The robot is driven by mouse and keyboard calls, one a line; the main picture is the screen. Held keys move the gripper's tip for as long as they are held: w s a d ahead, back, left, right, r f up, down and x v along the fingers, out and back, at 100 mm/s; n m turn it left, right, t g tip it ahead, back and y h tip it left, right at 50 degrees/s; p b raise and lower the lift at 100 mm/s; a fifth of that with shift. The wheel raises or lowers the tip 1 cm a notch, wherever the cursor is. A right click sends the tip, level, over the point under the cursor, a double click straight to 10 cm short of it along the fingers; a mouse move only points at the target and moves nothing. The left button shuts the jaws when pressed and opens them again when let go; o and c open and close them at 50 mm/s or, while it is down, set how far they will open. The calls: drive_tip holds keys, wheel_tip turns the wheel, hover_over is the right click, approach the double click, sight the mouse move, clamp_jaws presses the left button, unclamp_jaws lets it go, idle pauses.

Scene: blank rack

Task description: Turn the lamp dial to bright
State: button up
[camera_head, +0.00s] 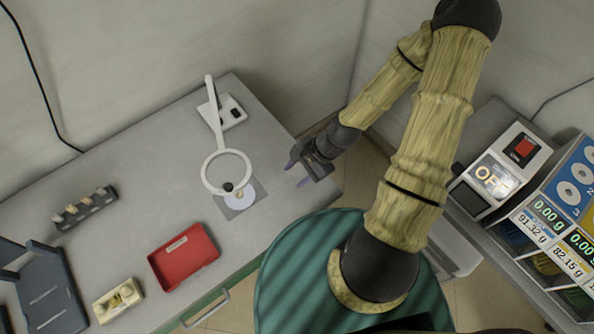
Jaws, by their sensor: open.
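A white ring lamp (209,172) stands on the grey table, its arm rising from a white base (231,114) with dark parts on it. A dark round knob (228,187) shows at the lower edge of the ring. I cannot tell which of these is the dial, and no brightness mark can be read. My gripper (297,171) is open and empty, with its two purple-grey fingertips apart near the table's right end. It is to the right of the ring and base, touching neither.
A grey pad with a pale disc (246,202) lies under the ring. A red tray (184,257), a beige block (118,300), a small rack (85,208) and a dark stand (48,295) are farther left.

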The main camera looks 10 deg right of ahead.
drive_tip(key=shift+s+d+r+n+h, duration=0.1)
drive_tip(key=shift+d+r+n+h, duration=0.3)
drive_tip(key=shift+d+n, duration=0.1)
drive_tip(key=s+d+r+n+t+h, duration=0.1)
drive_tip(key=r+n, duration=0.4)
drive_tip(key=r, duration=0.5)
drive_tip(key=s+d+r+n+t+h, duration=0.1)
drive_tip(key=d+r+n+h, duration=0.3)
drive_tip(key=r, duration=0.5)
drive_tip(key=shift+r+n, duration=0.4)
drive_tip(key=shift+n, duration=0.7)
drive_tip(key=shift+d, duration=0.1)
